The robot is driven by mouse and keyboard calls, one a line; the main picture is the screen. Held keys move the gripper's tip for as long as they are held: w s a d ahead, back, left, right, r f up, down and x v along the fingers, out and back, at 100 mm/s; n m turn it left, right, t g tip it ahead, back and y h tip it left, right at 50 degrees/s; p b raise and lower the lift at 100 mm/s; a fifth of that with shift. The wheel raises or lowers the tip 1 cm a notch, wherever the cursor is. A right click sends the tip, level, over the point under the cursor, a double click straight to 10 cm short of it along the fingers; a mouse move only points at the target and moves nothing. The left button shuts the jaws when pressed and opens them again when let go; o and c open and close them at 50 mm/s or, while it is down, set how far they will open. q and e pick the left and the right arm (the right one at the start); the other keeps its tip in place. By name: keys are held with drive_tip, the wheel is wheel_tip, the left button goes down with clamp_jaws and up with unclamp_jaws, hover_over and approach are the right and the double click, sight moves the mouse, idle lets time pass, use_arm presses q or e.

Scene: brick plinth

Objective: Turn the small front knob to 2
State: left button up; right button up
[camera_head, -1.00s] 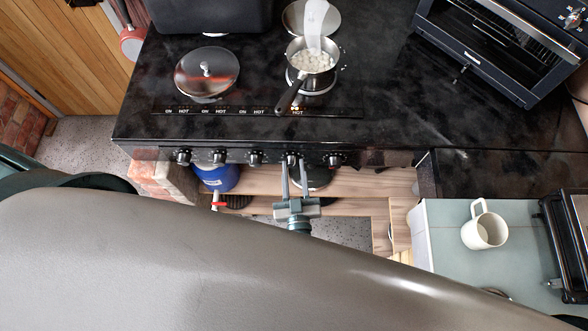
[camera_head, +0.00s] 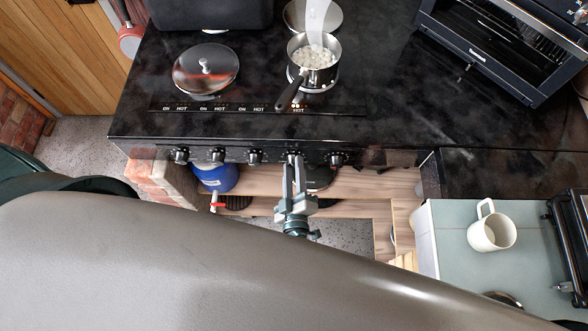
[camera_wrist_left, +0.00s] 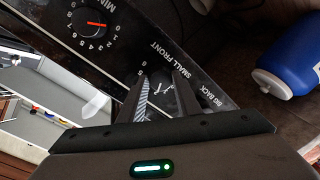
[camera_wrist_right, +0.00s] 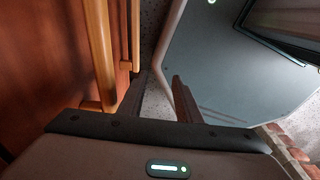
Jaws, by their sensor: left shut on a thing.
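The stove's front panel carries a row of black knobs. The small front knob (camera_head: 293,157) is the one at my left gripper (camera_head: 293,165), which reaches up to it from below. In the left wrist view, the words SMALL FRONT are printed beside this knob (camera_wrist_left: 163,90), and my left gripper (camera_wrist_left: 159,82) is shut on it, one finger on each side. The fingers hide much of the knob and most of its numbers, so I cannot read its setting. My right gripper (camera_wrist_right: 159,80) shows only in its own wrist view, open and empty.
A saucepan (camera_head: 315,75) of white pieces stands on a burner, its handle pointing towards the front edge. A steel lid (camera_head: 206,69) lies to its left. A timer dial (camera_wrist_left: 92,24) marked MIN is close to my left gripper. A mug (camera_head: 491,231) stands at right.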

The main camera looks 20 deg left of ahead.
use_arm(q)
drive_tip(key=shift+n, duration=0.6)
drive_tip(key=o, duration=1.1)
drive_tip(key=shift+c, duration=0.2)
